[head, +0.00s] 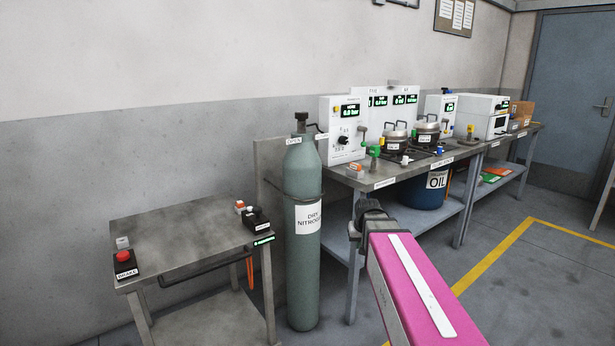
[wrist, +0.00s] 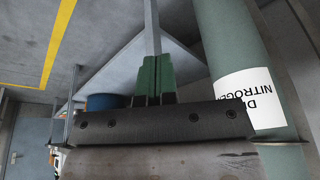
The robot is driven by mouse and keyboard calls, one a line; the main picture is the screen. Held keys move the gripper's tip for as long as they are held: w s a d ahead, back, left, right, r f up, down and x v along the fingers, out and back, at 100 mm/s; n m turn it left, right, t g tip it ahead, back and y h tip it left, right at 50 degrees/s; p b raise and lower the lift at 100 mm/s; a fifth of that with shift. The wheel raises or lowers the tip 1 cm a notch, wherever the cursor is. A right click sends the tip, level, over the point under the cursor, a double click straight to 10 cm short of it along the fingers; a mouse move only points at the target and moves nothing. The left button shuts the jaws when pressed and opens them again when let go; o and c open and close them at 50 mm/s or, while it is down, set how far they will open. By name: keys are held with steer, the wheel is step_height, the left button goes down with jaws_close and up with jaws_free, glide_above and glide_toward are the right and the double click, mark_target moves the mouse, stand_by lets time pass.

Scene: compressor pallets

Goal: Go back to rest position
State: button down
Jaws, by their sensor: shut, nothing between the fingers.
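My gripper (wrist: 153,80) shows in the wrist view with its two green fingers together, shut and empty. The wrist view is upside down. The grey-green dry nitrogen cylinder (wrist: 232,45) stands close beside the gripper there, apart from the fingers. In the head view my magenta arm reaches up from the bottom, just right of the cylinder (head: 303,265). The fingers cannot be made out in the head view.
A small metal table (head: 185,240) with a red brake button (head: 123,256) stands left of the cylinder. A long workbench (head: 400,176) with pots and gauges runs right, a blue oil drum (head: 425,194) beneath it. Open floor with yellow lines (head: 490,258) lies right.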

steer(key=s+f+g, duration=0.3)
steer(key=s+f, duration=1)
steer(key=s, duration=0.3)
steer(key=shift+g, duration=0.3)
stand_by(0.8)
